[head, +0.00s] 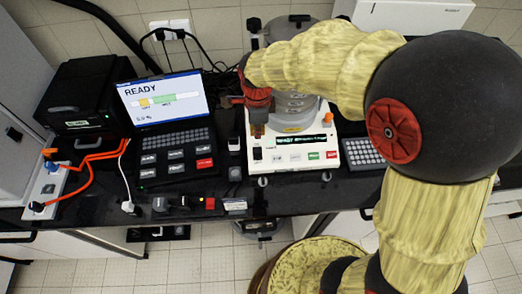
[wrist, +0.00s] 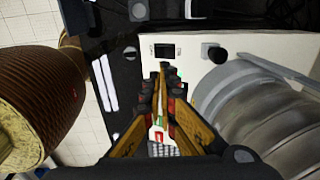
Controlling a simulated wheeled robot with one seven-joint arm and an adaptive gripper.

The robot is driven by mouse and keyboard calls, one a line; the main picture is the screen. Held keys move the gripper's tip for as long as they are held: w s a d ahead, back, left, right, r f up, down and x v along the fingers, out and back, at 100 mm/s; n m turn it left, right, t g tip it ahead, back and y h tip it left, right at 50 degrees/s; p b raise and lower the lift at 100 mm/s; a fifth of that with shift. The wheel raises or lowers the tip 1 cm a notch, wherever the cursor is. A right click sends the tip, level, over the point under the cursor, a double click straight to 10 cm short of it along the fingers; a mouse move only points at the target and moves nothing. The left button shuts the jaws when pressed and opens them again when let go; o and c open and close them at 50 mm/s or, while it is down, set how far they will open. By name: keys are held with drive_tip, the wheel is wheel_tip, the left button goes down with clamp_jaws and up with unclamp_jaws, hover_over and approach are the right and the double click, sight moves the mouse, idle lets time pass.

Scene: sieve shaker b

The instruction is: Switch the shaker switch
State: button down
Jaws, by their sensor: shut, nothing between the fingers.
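The sieve shaker has a white base (head: 300,160) with a metal sieve stack (head: 296,105) on top. A small black switch (head: 257,154) sits at the left of the base's front panel. In the wrist view a black rocker switch (wrist: 165,50) shows on the white surface, and a round black knob (wrist: 213,53) is to its right. My gripper (head: 258,131) is shut and empty, pointing down just above the switch in the head view. In the wrist view its fingertips (wrist: 163,70) are close below the switch. I cannot tell whether they touch it, or the switch's position.
A laptop reading READY (head: 162,98) stands left of the shaker. A black box (head: 85,95) and a power strip (head: 42,188) with orange cables are farther left. Small items (head: 185,204) lie along the bench's front edge. A keypad (head: 364,153) is right of the shaker.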

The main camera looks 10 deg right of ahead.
sight(258, 151)
drive_tip(key=shift+r, duration=0.1)
idle(0.3)
drive_tip(key=f, duration=0.4)
drive_tip(key=w+f, duration=0.1)
drive_tip(key=f, duration=0.4)
drive_tip(key=f+b, duration=0.1)
drive_tip(key=f, duration=0.4)
drive_tip(key=shift+w, duration=0.15)
drive_tip(key=shift+f+b, duration=0.5)
drive_tip(key=shift+s+r, duration=0.1)
drive_tip(key=shift+s, duration=0.1)
drive_tip(key=shift+w, duration=0.15)
drive_tip(key=shift+w+r, duration=0.35)
drive_tip(key=shift+w, duration=0.35)
